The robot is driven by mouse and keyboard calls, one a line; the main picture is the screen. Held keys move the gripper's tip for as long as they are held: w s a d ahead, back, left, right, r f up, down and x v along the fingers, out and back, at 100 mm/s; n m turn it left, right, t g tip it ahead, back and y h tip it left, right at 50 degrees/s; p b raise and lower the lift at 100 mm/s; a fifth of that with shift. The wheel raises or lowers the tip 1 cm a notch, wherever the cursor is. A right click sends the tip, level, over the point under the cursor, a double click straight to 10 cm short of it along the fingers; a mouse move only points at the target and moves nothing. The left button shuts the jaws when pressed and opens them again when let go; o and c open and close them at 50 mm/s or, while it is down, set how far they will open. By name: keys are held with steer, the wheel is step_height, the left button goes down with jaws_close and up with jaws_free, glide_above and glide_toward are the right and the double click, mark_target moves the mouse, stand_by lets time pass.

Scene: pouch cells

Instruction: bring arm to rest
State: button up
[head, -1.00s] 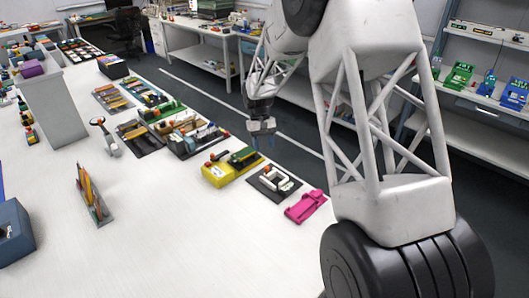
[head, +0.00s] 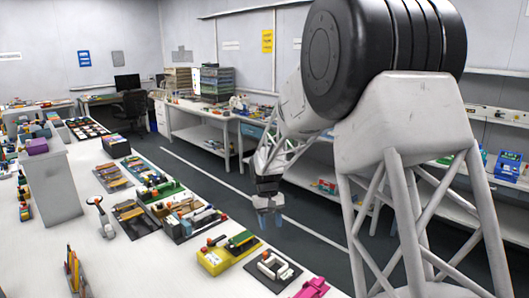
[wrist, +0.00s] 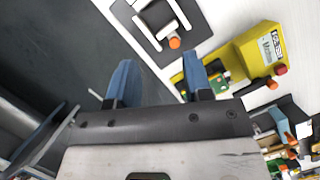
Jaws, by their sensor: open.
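My gripper (head: 269,212) hangs pointing down past the right edge of the white table, over the dark floor, in the head view. In the wrist view, its two blue fingers (wrist: 160,84) are spread apart with nothing between them. The fingers are apart from everything on the table. My arm's white lattice links and black joint fill the right of the head view.
A yellow device (head: 228,253) lies near the table's right edge, close to my gripper; it also shows in the wrist view (wrist: 240,60). A black tray with a white part (head: 272,269) and a pink item (head: 312,288) lie nearer. Workbenches (head: 205,125) stand beyond the floor.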

steer(key=s+d+r+m+t, duration=0.1)
steer(key=s+d+r, duration=0.35)
steer(key=s, duration=0.25)
steer(key=s+d+r+t+y, duration=0.1)
steer(key=s+d+r, duration=0.2)
steer(key=s+r, duration=0.25)
steer(key=s+d+r+m+t, duration=0.1)
steer(key=s+d+r, duration=0.25)
steer(key=s, duration=0.45)
steer(key=s+d+t, duration=0.1)
steer(key=s+d, duration=0.1)
steer(key=s, duration=0.9)
steer(key=s+d+r+m+t, duration=0.1)
steer(key=s+d+t, duration=0.1)
steer(key=s, duration=1)
steer(key=shift+s+d+m, duration=0.3)
steer(key=shift+d, duration=0.5)
stand_by(0.6)
